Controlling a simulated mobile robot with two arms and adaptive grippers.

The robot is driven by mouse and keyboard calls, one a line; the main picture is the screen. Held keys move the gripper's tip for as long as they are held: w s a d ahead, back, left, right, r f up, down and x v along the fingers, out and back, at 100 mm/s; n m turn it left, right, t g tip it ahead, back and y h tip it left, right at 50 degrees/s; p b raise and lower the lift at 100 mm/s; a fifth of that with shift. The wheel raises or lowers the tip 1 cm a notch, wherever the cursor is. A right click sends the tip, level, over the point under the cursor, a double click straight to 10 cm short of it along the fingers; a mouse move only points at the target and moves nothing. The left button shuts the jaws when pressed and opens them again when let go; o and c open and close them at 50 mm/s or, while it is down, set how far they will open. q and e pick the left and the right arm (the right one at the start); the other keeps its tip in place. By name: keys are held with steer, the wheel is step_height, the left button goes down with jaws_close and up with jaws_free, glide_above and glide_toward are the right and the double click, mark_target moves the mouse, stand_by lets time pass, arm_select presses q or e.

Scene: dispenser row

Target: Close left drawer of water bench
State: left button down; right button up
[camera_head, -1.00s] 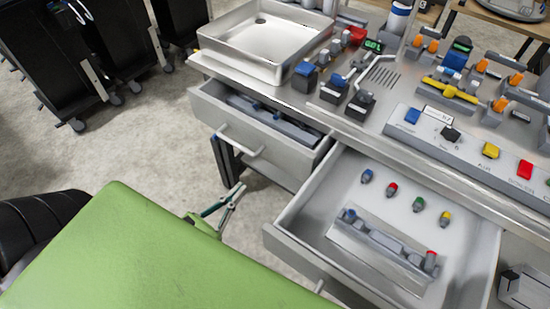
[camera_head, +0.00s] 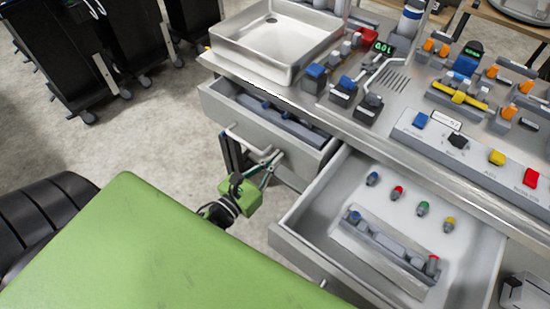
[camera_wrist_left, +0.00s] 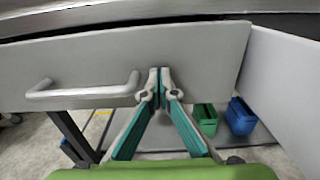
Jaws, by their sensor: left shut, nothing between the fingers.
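The left drawer (camera_head: 228,118) of the water bench stands partly open under the sink end, with a grey fitting (camera_head: 275,118) visible inside. Its bar handle (camera_head: 245,142) is on the front face. My left gripper (camera_head: 270,160) is shut and empty, with its tips at the drawer front just right of the handle. In the left wrist view the fingertips (camera_wrist_left: 160,76) are at the drawer front (camera_wrist_left: 185,58), right of the handle (camera_wrist_left: 85,92). Whether they press on it I cannot tell. My right gripper is not in view.
The right drawer (camera_head: 300,232) is pulled far out beside the left one, holding small coloured parts and a grey fitting. A sink tray (camera_head: 290,62) sits on the bench top. Green (camera_wrist_left: 206,118) and blue bins (camera_wrist_left: 240,116) are under the bench. Floor at left is open.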

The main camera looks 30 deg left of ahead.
arm_select(q)
steer(key=w, duration=0.3)
steer(key=w+d+b, duration=0.1)
steer(key=w, duration=0.5)
steer(key=shift+d+f+b, duration=0.1)
steer(key=shift+d+b, duration=0.05)
steer(key=shift+b, duration=0.25)
steer(key=shift+r, duration=0.25)
steer(key=shift+w, duration=0.1)
